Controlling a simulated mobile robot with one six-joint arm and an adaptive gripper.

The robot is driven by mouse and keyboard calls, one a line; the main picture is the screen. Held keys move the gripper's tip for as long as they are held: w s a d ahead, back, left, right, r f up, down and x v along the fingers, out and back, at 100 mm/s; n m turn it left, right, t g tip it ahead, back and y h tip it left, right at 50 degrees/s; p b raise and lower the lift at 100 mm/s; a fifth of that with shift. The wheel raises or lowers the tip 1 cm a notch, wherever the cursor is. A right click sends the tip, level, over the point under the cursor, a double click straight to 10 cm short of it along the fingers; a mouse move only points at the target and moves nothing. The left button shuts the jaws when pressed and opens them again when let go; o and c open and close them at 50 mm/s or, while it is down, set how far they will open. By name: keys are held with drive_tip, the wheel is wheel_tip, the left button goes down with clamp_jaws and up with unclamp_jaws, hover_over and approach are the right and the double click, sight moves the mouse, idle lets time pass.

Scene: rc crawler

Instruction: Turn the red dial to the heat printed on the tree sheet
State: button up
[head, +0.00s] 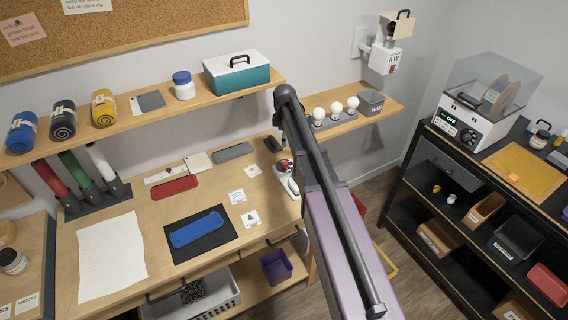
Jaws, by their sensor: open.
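A small white device (289,184) stands at the right end of the wooden desk, partly covered by my arm. A small red and dark part (285,165) shows on its top; I cannot tell whether this is the red dial or where it points. A small white sheet with a green tree-like mark (251,218) lies on the desk to the left of the device; its print is too small to read. My arm crosses the middle of the view from the bottom. My gripper does not show.
A blue case on a black mat (230,243) and a blank white sheet (112,258) lie on the desk (160,215). A shelf (150,118) runs above it. A black rack (405,170) at right bears a clear-lidded machine (468,125) reading OFF. Floor shows between them.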

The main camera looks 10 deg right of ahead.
sight(284, 162)
drive_tip(key=shift+w+f+b, duration=0.15)
drive_tip(key=shift+f+b, duration=3.1)
drive_tip(key=shift+f, duration=0.1)
drive_tip(key=shift+w+f+b, duration=0.15)
drive_tip(key=shift+f+b, duration=3.05)
drive_tip(key=shift+f, duration=0.1)
clamp_jaws()
drive_tip(key=shift+a, duration=0.1)
